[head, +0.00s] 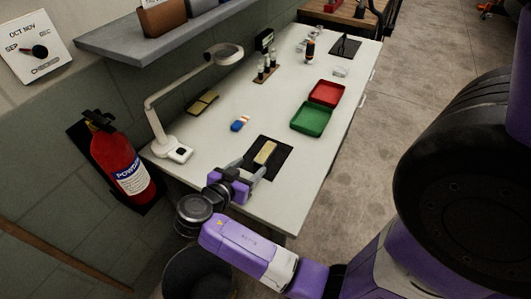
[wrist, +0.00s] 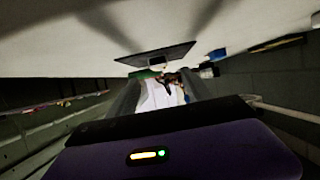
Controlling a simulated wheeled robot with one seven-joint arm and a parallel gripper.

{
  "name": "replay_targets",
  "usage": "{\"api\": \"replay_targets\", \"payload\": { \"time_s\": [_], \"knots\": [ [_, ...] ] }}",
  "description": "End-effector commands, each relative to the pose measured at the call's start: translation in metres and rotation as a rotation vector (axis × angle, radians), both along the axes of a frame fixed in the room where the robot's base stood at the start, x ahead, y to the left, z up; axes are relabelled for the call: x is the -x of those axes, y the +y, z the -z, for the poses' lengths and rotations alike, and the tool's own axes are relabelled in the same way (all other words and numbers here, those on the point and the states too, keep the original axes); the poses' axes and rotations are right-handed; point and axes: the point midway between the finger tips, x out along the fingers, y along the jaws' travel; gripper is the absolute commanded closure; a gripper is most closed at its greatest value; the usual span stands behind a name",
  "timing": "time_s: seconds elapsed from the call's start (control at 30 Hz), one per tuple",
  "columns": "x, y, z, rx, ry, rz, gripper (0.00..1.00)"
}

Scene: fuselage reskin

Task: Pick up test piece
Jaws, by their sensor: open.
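The test piece appears to be a small tan rectangular block (head: 265,152) lying on a black mat (head: 284,163) near the front end of the white table. My gripper (head: 248,167) is open and low over the table at the near edge of the mat, its fingers pointing toward the tan piece with nothing visible between them. In the wrist view, which looks upside down, the dark mat (wrist: 150,54) lies just beyond my gripper (wrist: 160,85). The tan piece cannot be made out clearly there.
A green tray (head: 311,120) and a red tray (head: 326,93) sit along the table's right edge. A white desk lamp (head: 172,151) stands at left. A blue, white and orange item (head: 240,124) lies behind the mat. A fire extinguisher (head: 122,165) hangs on the wall.

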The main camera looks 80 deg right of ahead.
Motion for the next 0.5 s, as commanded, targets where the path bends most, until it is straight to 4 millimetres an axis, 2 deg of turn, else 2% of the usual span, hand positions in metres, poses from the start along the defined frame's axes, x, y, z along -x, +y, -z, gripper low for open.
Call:
{"api": "replay_targets", "payload": {
  "time_s": [0.37,0.5],
  "knots": [
    [0.010,-0.030,0.009,0.006,-0.004,0.026,0.42],
    [0.013,-0.049,0.014,0.006,-0.003,0.027,0.42]
  ]
}}
